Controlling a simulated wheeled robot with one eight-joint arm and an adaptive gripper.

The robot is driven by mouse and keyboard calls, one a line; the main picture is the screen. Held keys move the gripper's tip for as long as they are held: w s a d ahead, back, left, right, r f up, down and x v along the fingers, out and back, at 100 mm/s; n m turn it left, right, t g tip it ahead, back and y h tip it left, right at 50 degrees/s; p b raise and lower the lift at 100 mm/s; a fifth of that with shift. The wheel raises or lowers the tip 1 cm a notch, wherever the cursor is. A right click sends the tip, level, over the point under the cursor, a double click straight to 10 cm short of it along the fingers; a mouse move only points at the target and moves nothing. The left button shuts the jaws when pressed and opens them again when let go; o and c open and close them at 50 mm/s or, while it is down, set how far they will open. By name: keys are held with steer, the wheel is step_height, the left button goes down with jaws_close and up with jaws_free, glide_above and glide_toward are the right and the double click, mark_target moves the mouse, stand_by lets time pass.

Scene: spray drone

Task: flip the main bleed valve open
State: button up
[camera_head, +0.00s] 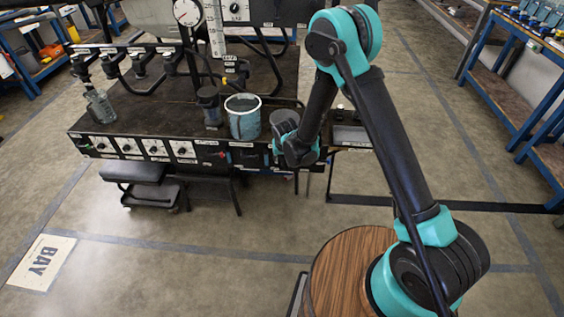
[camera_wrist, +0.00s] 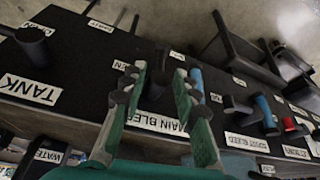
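The main bleed valve shows in the wrist view as a dark stem (camera_wrist: 159,82) above the white MAIN BLEED label (camera_wrist: 156,123), on the black front panel. A blue piece (camera_wrist: 196,82), perhaps its handle, shows beside my right-hand finger, partly hidden by it. White labels sit on both sides; the left one seems to end in "EN". My gripper (camera_wrist: 157,75) is open, with one finger on each side of the dark stem. I cannot tell whether either finger touches the blue piece. In the head view, my wrist (camera_head: 298,150) hides this part of the panel.
A valve with a blue handle (camera_wrist: 264,108) and a red-ended part (camera_wrist: 289,124) sit to the right in the wrist view. A dark knob (camera_wrist: 31,36) near the TANK label is left. On the bench (camera_head: 150,105) stand a blue-grey tub (camera_head: 243,124) and a glass bottle (camera_head: 98,106).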

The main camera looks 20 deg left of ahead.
mark_target(282, 160)
steer(key=shift+x, duration=1.75)
jaws_close()
